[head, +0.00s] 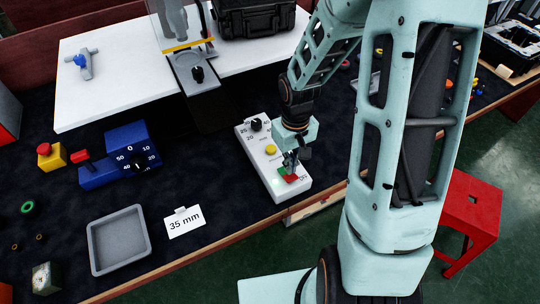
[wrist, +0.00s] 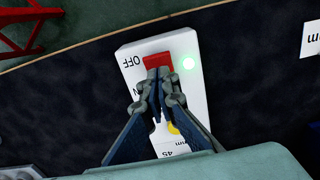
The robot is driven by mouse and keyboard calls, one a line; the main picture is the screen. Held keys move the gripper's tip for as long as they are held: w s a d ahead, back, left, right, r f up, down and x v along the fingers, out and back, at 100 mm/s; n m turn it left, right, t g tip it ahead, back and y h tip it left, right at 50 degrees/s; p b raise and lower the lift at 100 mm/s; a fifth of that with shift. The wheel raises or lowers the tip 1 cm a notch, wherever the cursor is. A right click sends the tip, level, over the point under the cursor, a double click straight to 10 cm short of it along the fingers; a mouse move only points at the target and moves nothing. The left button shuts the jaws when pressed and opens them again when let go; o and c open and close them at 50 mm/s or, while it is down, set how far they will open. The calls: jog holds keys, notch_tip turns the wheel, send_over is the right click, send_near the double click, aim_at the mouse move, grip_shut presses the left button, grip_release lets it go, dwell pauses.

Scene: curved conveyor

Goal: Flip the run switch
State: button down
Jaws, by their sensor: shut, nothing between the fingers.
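The white control box (head: 254,153) stands on the dark bench and carries a black knob (head: 256,125), a yellow button (head: 271,150) and the run switch. The switch shows a red part (head: 291,178) and a green part (head: 282,171) in the head view. In the wrist view the red part (wrist: 158,61) lies just beyond my fingertips, next to "OFF". A green lamp (wrist: 188,64) glows beside it. My gripper (head: 290,163) is shut and empty over the switch; it also shows in the wrist view (wrist: 158,75). My fingers hide part of the switch, so contact cannot be told.
A grey tray (head: 119,241) and a "35 mm" card (head: 185,222) lie to the left.

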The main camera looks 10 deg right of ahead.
jog(key=shift+f+b, duration=1.15)
jog(key=shift+f, duration=0.25)
dwell(0.4)
jog(key=shift+r, duration=0.1)
notch_tip(320, 180, up, 7)
jog(key=p, duration=0.6)
dwell(0.6)
